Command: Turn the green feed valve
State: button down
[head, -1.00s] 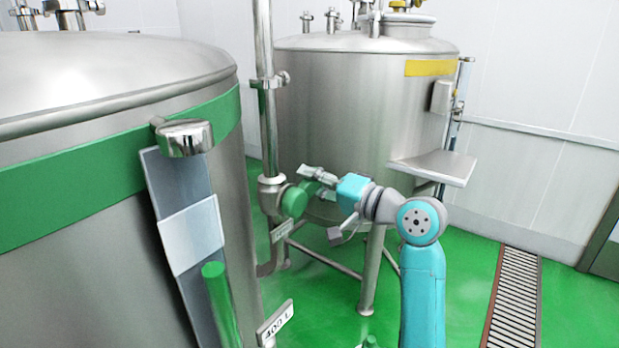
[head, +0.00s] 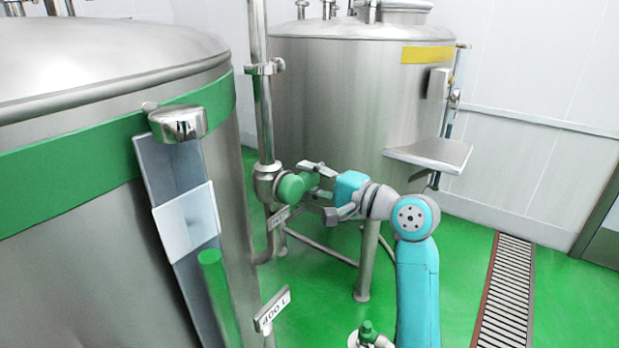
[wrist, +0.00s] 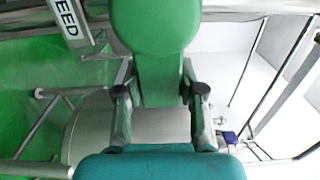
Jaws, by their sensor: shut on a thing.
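The green feed valve (head: 291,188) sits on the steel pipe between the two tanks. Its round hub and flat green handle (wrist: 160,82) fill the upper middle of the wrist view. My gripper (wrist: 160,95) has one finger on each side of the handle and is shut on it. In the head view my gripper (head: 318,182) reaches the valve from the right, and its fingers partly hide the handle. A plate reading "FEED" (wrist: 70,20) shows at the upper left of the wrist view.
A large tank with a green band (head: 60,206) fills the left of the head view. A tank with a yellow label (head: 427,55) stands behind my arm, with a small shelf (head: 430,155) on its side. Green floor and a drain grate (head: 502,290) lie at right.

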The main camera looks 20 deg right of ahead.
jog(key=shift+f, duration=0.15)
jog(key=c, duration=0.7)
grip_release()
jog(key=v, duration=1.2)
